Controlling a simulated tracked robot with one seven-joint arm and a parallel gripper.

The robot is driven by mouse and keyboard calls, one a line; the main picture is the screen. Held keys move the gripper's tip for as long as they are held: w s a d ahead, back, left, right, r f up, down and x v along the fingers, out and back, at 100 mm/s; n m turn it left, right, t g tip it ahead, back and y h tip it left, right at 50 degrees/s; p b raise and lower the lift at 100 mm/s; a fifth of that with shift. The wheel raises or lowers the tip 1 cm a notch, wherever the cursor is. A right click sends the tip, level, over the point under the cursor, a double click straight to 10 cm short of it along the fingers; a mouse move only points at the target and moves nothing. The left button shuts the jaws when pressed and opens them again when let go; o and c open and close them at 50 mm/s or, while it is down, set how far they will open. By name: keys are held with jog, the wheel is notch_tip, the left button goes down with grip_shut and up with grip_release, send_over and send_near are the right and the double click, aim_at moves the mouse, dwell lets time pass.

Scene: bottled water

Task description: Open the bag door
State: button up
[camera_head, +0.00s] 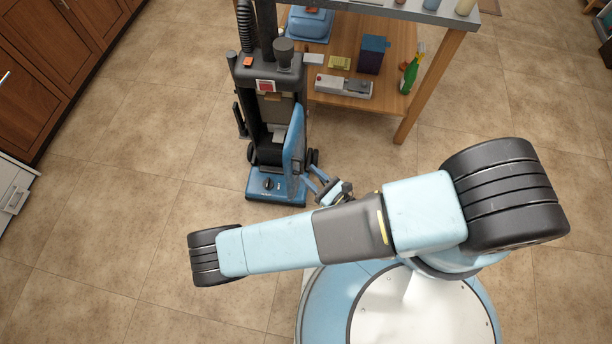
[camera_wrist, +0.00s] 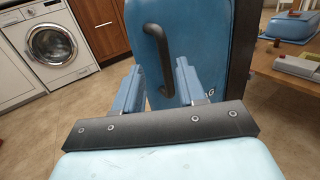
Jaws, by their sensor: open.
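An upright vacuum cleaner (camera_head: 272,120) stands on the floor in the head view. Its blue bag door (camera_head: 294,140) is swung out at the right side of the body, and the dark cavity behind it shows. In the wrist view, the blue bag door (camera_wrist: 205,40) is close ahead with its black curved handle (camera_wrist: 160,62). My gripper (camera_head: 316,178) is just right of the door, low near the vacuum's base. In the wrist view my gripper (camera_wrist: 160,75) is open, its two blue fingers on either side of the handle's lower part. I cannot tell whether they touch it.
A wooden shelf table (camera_head: 415,95) stands right of the vacuum, with a green bottle (camera_head: 411,73), a dark blue box (camera_head: 373,54) and a grey-white device (camera_head: 343,86) on its lower shelf. Wooden cabinets (camera_head: 60,50) are at the left. The tiled floor between is clear.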

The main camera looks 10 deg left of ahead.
jog(key=shift+h, duration=0.4)
jog(key=s+d, duration=0.1)
jog(key=s+d+f, duration=0.1)
jog(key=d, duration=0.2)
jog(key=shift+s+d+f, duration=0.15)
jog(key=shift+s+d, duration=0.2)
jog(key=shift+s, duration=0.05)
jog(key=shift+a, duration=0.1)
jog(key=x, duration=0.8)
jog(key=shift+s+a+r, duration=0.15)
jog(key=shift+s+r, duration=0.05)
jog(key=shift+r, duration=0.1)
jog(key=shift+w, duration=0.1)
